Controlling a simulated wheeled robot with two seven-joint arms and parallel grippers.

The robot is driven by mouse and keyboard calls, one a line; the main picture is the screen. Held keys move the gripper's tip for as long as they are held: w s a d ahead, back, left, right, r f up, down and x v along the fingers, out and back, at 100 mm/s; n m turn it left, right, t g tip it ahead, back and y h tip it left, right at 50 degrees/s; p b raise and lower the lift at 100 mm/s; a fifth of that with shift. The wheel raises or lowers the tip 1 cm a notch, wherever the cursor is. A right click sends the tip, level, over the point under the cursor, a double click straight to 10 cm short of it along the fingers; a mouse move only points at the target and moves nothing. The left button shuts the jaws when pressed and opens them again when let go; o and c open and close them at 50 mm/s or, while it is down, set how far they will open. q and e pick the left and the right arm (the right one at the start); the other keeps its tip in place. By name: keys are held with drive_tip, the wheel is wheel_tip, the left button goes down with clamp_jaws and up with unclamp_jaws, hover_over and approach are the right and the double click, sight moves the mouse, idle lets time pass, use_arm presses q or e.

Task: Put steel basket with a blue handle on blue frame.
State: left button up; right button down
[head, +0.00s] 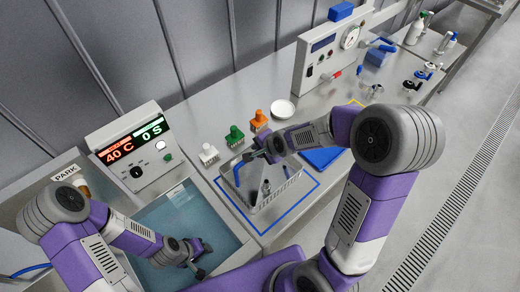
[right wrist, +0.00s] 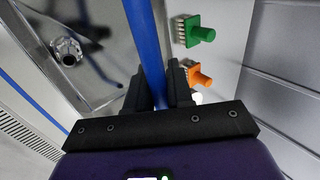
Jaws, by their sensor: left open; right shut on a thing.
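The steel basket (head: 283,193) is at the middle of the head view, over the area inside the blue frame (head: 292,208), a blue outline on the worktop. I cannot tell whether its bottom touches the worktop. Its blue handle (head: 238,172) runs up to my right gripper (head: 262,155), which is shut on it. The right wrist view shows the handle (right wrist: 145,45) between the fingers (right wrist: 160,88), with the basket's inside at left and a metal piece (right wrist: 66,50) in it. My left gripper (head: 198,262) is open and empty over the water bath, left of the basket.
The water bath (head: 180,215) lies left of the frame, below a display box (head: 130,150). White (head: 208,154), green (head: 234,136) and orange (head: 259,121) knobbed pieces stand behind the basket near a white dish (head: 283,109). A blue plate (head: 322,157) lies to its right.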

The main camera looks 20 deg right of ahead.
drive_tip(key=c, duration=1)
unclamp_jaws()
drive_tip(key=p+v, duration=0.4)
drive_tip(key=v, duration=0.8)
